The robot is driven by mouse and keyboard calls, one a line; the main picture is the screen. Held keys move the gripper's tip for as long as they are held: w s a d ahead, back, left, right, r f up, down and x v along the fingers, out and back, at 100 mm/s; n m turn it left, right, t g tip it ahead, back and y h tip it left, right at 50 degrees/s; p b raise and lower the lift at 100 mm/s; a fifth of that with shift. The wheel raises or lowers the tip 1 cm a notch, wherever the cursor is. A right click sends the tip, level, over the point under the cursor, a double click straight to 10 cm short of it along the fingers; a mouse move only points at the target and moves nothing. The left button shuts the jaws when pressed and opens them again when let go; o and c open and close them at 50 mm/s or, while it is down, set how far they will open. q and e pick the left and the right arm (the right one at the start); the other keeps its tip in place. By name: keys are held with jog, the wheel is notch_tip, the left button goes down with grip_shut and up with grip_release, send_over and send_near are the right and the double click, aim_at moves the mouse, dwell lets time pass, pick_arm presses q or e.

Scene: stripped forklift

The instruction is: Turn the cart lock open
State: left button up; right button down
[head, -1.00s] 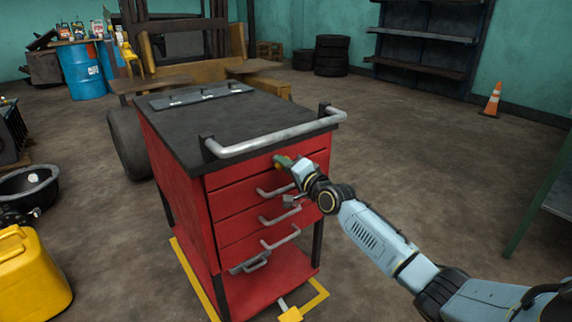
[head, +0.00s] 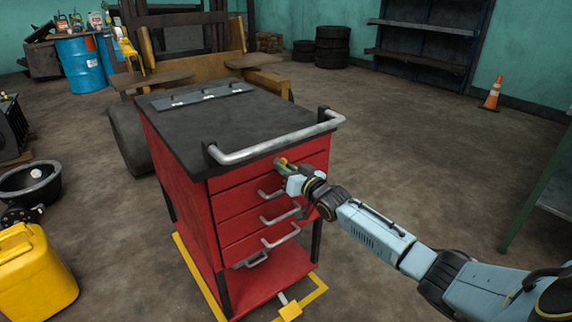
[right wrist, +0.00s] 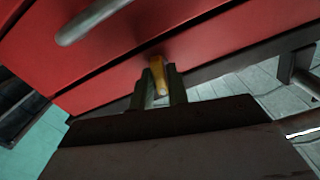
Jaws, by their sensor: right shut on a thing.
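The red tool cart (head: 185,205) stands in the middle of the head view, with a black top and several drawers with grey handles. The cart lock is a small yellow-brass piece (right wrist: 158,74) on the red front, seen in the right wrist view. My right gripper (head: 283,164) is at the upper part of the cart front, just below the push bar. Its fingers (right wrist: 160,84) are shut on the lock, one on each side. In the head view the gripper mostly hides the lock. My left gripper is not in view.
A grey push bar (head: 275,142) runs along the cart's top front edge, close above my right gripper. Drawer handles (head: 280,215) sit below it. A yellow can (head: 35,275) stands at the lower left. The floor right of the cart is clear.

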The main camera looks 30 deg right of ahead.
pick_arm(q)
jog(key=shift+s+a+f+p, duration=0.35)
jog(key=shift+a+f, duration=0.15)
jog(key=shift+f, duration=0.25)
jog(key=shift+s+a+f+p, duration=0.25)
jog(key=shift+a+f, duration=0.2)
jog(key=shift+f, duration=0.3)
pick_arm(e)
jog(key=shift+n, duration=1.4)
jog(key=c, duration=1.4)
grip_release()
jog(key=shift+c, duration=0.2)
jog(key=shift+s, duration=0.1)
